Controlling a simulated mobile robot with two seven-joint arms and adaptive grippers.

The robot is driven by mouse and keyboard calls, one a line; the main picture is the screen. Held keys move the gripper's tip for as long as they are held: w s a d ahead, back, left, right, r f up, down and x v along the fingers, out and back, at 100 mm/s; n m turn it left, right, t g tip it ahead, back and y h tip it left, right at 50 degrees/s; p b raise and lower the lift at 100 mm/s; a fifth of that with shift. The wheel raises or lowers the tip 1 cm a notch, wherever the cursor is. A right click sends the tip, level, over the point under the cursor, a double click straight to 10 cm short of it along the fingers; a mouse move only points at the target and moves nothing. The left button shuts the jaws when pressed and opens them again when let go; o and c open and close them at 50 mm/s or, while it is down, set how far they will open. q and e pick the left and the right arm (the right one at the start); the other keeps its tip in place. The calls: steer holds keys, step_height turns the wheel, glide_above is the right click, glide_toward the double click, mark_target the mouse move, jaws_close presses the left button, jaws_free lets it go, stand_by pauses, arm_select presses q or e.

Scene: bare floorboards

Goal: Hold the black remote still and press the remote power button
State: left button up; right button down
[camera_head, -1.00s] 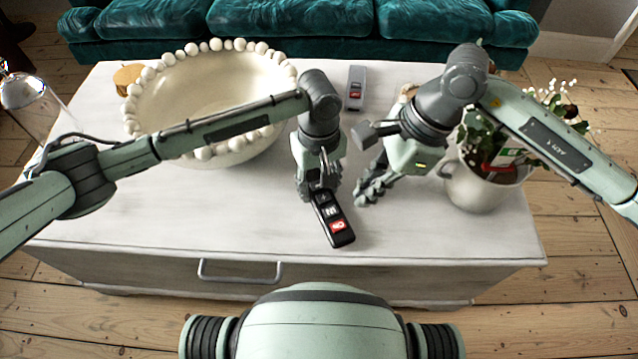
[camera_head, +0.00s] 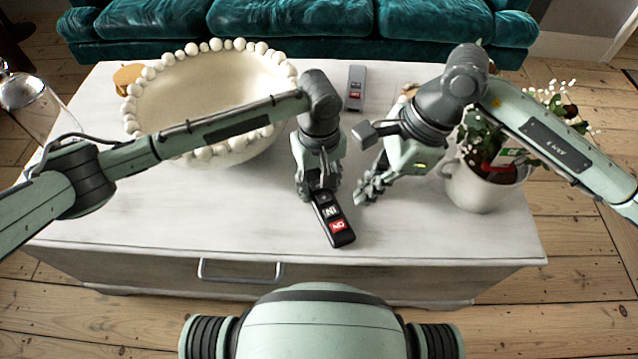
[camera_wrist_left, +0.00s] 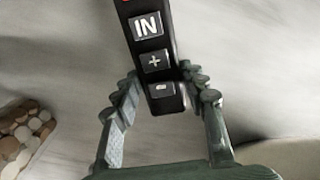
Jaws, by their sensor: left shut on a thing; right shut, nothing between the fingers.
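The black remote (camera_head: 336,222) lies on the white table, with white and red buttons on its face. Its near end with the red button (camera_head: 338,225) points toward the table's front edge. My left gripper (camera_head: 320,192) is shut on its far end. In the left wrist view the remote (camera_wrist_left: 152,50) sits between the fingers of my left gripper (camera_wrist_left: 160,92), with "IN", plus and minus buttons visible. The top of the red button is cut off there. My right gripper (camera_head: 362,198) is shut and empty, to the right of the remote and apart from it.
A grey remote (camera_head: 355,88) lies farther back. A large beaded bowl (camera_head: 200,100) fills the left of the table. A white pot with a plant (camera_head: 482,190) stands right of my right gripper.

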mark_target(343, 227)
stand_by(0.4)
steer(key=shift+s+a+r+m+t+y, duration=0.25)
steer(key=shift+a+m+t+y, duration=0.4)
steer(key=shift+m, duration=1.9)
steer(key=shift+s+a+r+m+t+y, duration=0.1)
steer(key=shift+a+r+m+t+y, duration=0.55)
steer(key=shift+m, duration=1.95)
steer(key=shift+s+a+m+t+y, duration=0.15)
steer(key=shift+a+m+t+y, duration=0.5)
steer(key=shift+m, duration=1.9)
steer(key=shift+d+t+y, duration=0.25)
steer(key=shift+f, duration=4.45)
steer(key=shift+d, duration=0.1)
steer(key=shift+f, duration=0.45)
